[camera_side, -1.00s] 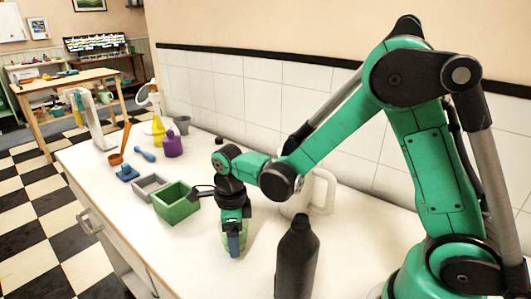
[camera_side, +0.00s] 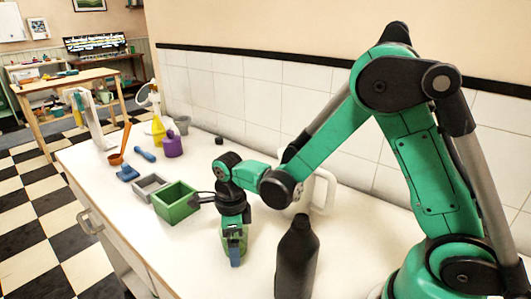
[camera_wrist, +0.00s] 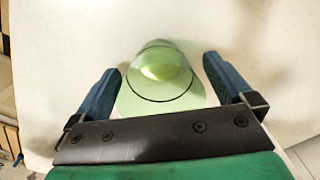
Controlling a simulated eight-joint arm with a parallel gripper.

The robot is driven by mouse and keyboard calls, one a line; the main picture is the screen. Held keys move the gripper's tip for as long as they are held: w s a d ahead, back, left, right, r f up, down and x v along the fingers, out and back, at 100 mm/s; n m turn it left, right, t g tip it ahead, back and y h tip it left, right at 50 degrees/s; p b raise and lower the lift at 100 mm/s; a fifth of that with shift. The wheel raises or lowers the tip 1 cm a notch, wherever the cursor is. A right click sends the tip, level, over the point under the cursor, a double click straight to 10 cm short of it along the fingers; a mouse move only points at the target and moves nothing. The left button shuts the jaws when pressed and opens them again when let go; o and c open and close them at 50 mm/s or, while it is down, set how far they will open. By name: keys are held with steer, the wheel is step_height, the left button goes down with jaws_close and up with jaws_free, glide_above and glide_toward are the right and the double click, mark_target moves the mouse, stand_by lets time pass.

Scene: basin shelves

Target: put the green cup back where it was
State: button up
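The green cup (camera_wrist: 158,92) is pale green and sits between the two blue fingers of my gripper (camera_wrist: 165,90) in the wrist view. A gap of white surface shows between the cup and the right finger; the left finger is close to the cup's edge. My gripper is open around the cup. In the side view, my gripper (camera_side: 235,256) points down at the counter, and the cup (camera_side: 243,238) shows partly behind its blue finger. The rest of the cup is hidden there by the finger and wrist.
A dark bottle (camera_side: 296,262) stands close to the right of my gripper. A green square box (camera_side: 176,207) and a grey tray (camera_side: 151,187) lie to the left. A white pitcher (camera_side: 322,192) stands behind my arm. The front counter left of my gripper is clear.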

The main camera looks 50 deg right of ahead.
steer(key=shift+r, duration=2.55)
steer(key=shift+s+d+r+n, duration=0.1)
steer(key=shift+s+r+n, duration=0.05)
steer(key=shift+r+n, duration=0.5)
steer(key=r+n, duration=0.1)
steer(key=n, duration=0.1)
steer(key=s+d+r+n+t, duration=0.1)
steer(key=n, duration=0.2)
steer(key=s+r+n+t, duration=0.1)
steer(key=n, duration=0.1)
steer(key=shift+d+r+n, duration=0.15)
steer(key=shift+r+n, duration=0.15)
steer(key=shift+n, duration=0.05)
steer(key=s+r+n+t, duration=0.1)
steer(key=n, duration=0.5)
steer(key=s+d+r+n+t, duration=0.1)
steer(key=s+n+t, duration=0.1)
steer(key=n, duration=0.3)
steer(key=s+d+r+n+t, duration=0.1)
steer(key=n+t, duration=0.1)
steer(key=n, duration=0.4)
steer(key=shift+s+n, duration=0.15)
steer(key=shift+n, duration=0.15)
